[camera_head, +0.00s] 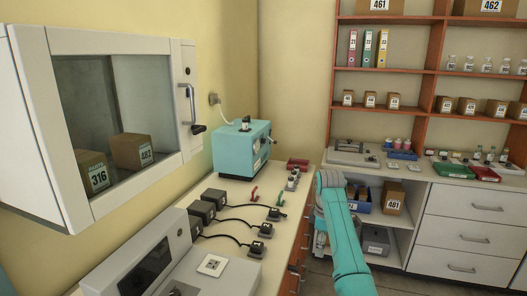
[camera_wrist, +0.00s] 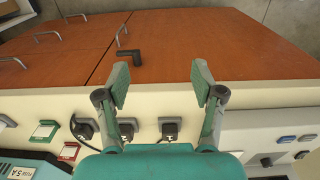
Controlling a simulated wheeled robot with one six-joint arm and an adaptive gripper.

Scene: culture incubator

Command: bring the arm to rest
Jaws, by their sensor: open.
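My teal arm (camera_head: 345,235) shows in the head view, reaching along the right edge of the bench; its gripper end is hidden there. In the wrist view my gripper (camera_wrist: 160,85) is open, with its two fingers apart and nothing between them. Beyond the fingers are orange cabinet fronts (camera_wrist: 165,47) and the bench's edge.
The bench (camera_head: 185,229) carries black adapters with cables (camera_head: 201,209), a teal device (camera_head: 241,149) and a grey machine (camera_head: 150,265). A wall incubator (camera_head: 114,107) with boxes hangs at left. Shelving (camera_head: 431,73) and a drawer cabinet (camera_head: 470,225) stand at right.

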